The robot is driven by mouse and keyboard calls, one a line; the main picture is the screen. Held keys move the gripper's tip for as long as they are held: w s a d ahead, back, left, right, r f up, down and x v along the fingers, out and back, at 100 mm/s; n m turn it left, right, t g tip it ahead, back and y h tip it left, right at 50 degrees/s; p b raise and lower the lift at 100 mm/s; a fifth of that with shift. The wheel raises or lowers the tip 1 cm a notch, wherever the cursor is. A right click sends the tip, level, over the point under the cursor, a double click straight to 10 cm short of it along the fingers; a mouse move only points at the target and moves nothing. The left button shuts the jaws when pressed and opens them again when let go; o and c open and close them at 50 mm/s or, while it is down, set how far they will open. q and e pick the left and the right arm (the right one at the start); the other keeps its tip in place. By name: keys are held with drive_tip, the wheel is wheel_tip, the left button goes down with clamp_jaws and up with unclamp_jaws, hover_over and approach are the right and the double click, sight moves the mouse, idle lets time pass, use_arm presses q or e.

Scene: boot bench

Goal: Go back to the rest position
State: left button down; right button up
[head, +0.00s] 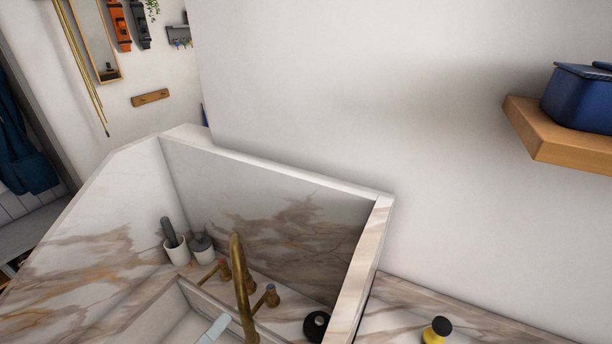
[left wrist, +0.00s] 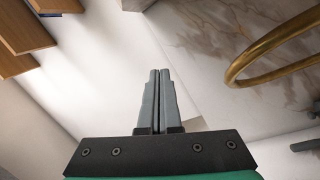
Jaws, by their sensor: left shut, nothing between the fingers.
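My left gripper (left wrist: 160,72) shows in the left wrist view with its two grey fingers pressed together, shut and empty. The curved brass tap (left wrist: 262,58) is to the right of the fingers there, apart from them. In the head view the tap (head: 240,285) stands at the basin near the bottom edge. A pale bluish piece (head: 215,328) shows beside it; I cannot tell whether it is part of my left gripper. My right gripper is in neither view.
Marble panels (head: 280,225) rise around the basin. A yellow and black object (head: 436,331) is on the right counter. A wooden shelf (head: 560,148) holds a blue box (head: 580,95). The wall between is bare.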

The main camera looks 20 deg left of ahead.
use_arm(q)
drive_tip(key=w+d+r+m+t+h+p, duration=0.1)
drive_tip(key=w+d+r+m, duration=0.15)
drive_tip(key=r, duration=0.55)
drive_tip(key=w+d+r+m+t+h+p, duration=0.1)
drive_tip(key=d+r+m+h, duration=0.15)
drive_tip(key=r, duration=0.55)
wheel_tip(320, 180, up, 18)
drive_tip(key=s+d+m+t+p, duration=0.1)
drive_tip(key=s+m+t, duration=0.1)
drive_tip(key=m+t, duration=0.25)
drive_tip(key=a+r+y, duration=0.1)
drive_tip(key=y, duration=0.1)
drive_tip(key=a+r+t+y, duration=0.1)
drive_tip(key=y, duration=0.2)
drive_tip(key=a+r+t+y, duration=0.1)
drive_tip(key=a+y, duration=0.1)
drive_tip(key=y, duration=0.1)
drive_tip(key=shift+s+a+r, duration=0.1)
drive_tip(key=shift+s, duration=0.25)
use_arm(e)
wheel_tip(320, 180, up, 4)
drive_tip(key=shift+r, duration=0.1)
